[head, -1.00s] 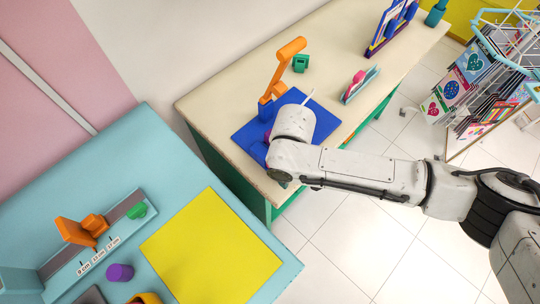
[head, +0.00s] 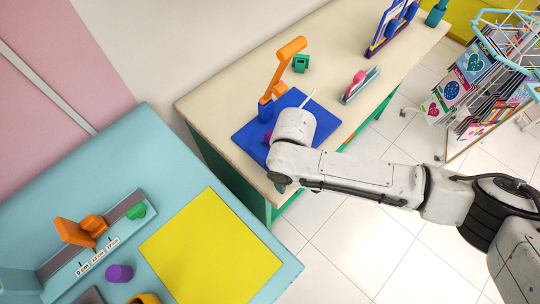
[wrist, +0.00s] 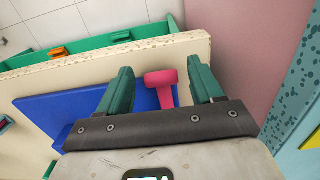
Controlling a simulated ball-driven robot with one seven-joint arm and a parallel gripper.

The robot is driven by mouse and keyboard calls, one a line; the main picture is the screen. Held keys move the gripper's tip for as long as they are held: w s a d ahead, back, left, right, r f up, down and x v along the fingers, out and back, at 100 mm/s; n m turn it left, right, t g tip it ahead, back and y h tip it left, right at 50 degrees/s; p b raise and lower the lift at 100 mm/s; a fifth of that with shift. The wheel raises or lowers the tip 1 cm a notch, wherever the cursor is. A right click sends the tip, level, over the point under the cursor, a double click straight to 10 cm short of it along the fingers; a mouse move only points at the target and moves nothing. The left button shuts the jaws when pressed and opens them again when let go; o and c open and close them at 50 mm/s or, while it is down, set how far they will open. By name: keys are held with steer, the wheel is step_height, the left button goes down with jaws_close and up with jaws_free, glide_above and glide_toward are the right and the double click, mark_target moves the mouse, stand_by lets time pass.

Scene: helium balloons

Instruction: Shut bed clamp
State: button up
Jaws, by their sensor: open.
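A blue bed plate (head: 249,142) lies on the cream table, with an upright orange lever (head: 287,62) on a blue post at its back. In the wrist view the blue plate (wrist: 52,112) is below my gripper. A pink T-shaped handle (wrist: 161,77), which I take for the bed clamp, shows between the fingers. My gripper (wrist: 158,65) is open, with one dark green finger on each side of the handle. I see no clear contact. In the head view my wrist hides the fingers and most of the handle; a purple-pink bit (head: 268,136) shows beside it.
The cream table (head: 225,85) also holds a small green block (head: 300,63) and a tray with a pink item (head: 358,79). A turquoise table (head: 110,160) with a yellow sheet (head: 210,250) stands at the left. A wire card rack (head: 480,70) stands at the right.

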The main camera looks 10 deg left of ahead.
steer(key=shift+r, duration=0.1)
steer(key=shift+w+r+p, duration=0.1)
steer(key=shift+r+p, duration=1.85)
steer(key=shift+p, duration=0.15)
step_height(320, 180, up, 2)
steer(key=shift+a+r+p, duration=0.1)
steer(key=shift+r+p, duration=0.1)
steer(key=shift+p, duration=1.05)
steer(key=shift+r, duration=0.8)
